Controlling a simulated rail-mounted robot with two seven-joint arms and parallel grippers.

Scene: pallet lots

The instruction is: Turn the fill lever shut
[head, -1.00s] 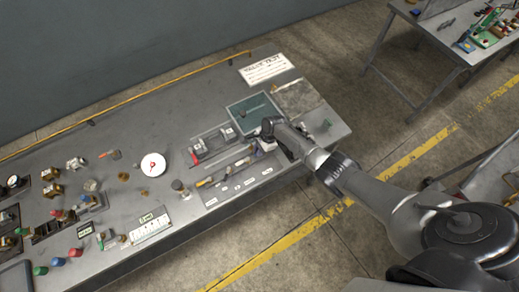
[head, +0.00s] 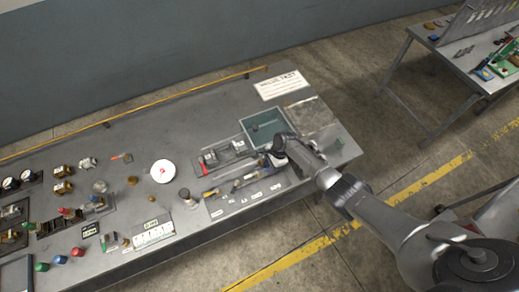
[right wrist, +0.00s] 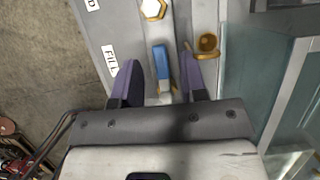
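The fill lever shows in the right wrist view as a blue handle (right wrist: 161,62) on a pale grey bar. It lies between the two dark purple fingers of my right gripper (right wrist: 160,78), with a gap on the left and a smaller one on the right. A label reading "FIL" (right wrist: 110,60), partly hidden by the left finger, is beside it. In the head view my right gripper (head: 274,158) is low over the valve panel (head: 222,207) at the bench's right part, where it hides the lever. My left gripper is in neither view.
A brass fitting (right wrist: 207,45) sits close to the right finger, and a brass hex nut (right wrist: 153,9) is beyond the lever. A teal tank (head: 262,124) stands behind the panel. Gauges, valves and colored knobs crowd the bench's left end; a white round dial (head: 163,171) is mid-bench.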

